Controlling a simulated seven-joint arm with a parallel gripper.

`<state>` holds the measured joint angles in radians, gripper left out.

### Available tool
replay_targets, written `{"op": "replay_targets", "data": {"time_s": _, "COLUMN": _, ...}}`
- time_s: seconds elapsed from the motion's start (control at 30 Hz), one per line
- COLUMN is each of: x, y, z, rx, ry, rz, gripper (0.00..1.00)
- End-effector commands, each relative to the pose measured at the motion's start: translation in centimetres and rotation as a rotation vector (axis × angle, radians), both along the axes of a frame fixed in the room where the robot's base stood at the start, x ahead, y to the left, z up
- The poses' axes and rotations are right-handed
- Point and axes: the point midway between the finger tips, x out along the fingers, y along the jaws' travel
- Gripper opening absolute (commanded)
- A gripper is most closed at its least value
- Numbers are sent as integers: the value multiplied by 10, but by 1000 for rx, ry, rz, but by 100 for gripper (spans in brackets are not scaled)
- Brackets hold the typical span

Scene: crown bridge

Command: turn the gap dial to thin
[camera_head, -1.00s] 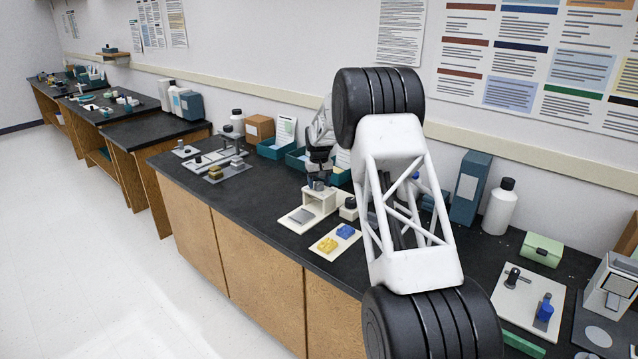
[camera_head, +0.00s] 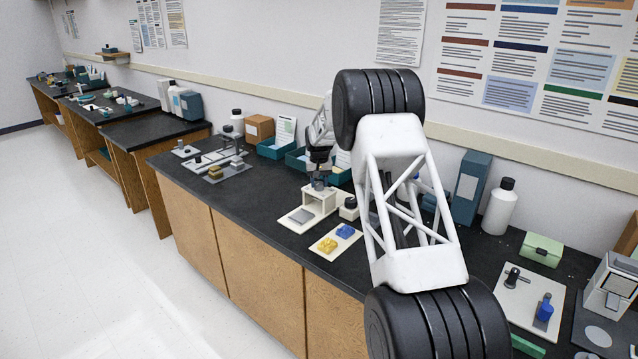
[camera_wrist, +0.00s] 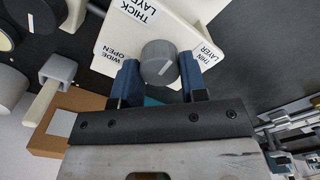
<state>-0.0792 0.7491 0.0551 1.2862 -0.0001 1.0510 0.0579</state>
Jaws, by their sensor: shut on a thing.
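The gap dial (camera_wrist: 156,57) is a grey round knob with a white line mark, on a cream plate (camera_wrist: 112,42) in the wrist view. The plate is labelled WIDE OPEN at left, THICK LAYER at the top and THIN LAYER at right. The mark runs slantwise on the knob's lower right part; I cannot tell for sure which label it points to. My gripper (camera_wrist: 158,75) is shut on the dial, one blue finger on each side. In the head view my gripper (camera_head: 318,176) is over the white stand (camera_head: 320,199), largely hiding the dial.
A cream tray (camera_head: 323,248) with yellow (camera_head: 327,244) and blue (camera_head: 346,231) pieces lies in front of the stand. Teal bins (camera_head: 270,151) are behind.

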Motion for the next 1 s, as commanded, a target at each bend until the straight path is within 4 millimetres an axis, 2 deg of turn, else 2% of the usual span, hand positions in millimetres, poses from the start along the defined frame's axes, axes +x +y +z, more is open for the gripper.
{"op": "replay_targets", "data": {"time_s": 0.13, "x": 0, "y": 0, "z": 0, "rx": 0, "ry": 0, "rz": 0, "gripper": 16}}
{"op": "replay_targets", "data": {"time_s": 0.17, "x": 0, "y": 0, "z": 0, "rx": 0, "ry": 0, "rz": 1, "gripper": 44}}
{"op": "replay_targets", "data": {"time_s": 0.3, "x": 0, "y": 0, "z": 0, "rx": 0, "ry": 0, "rz": 1, "gripper": 65}}
{"op": "replay_targets", "data": {"time_s": 0.67, "x": 0, "y": 0, "z": 2, "rx": 0, "ry": 0, "rz": 1, "gripper": 65}}
{"op": "replay_targets", "data": {"time_s": 0.87, "x": 0, "y": 0, "z": 16, "rx": 0, "ry": -2, "rz": 1, "gripper": 65}}
{"op": "replay_targets", "data": {"time_s": 1.0, "x": 0, "y": 0, "z": 32, "rx": 0, "ry": -2, "rz": 1, "gripper": 65}}
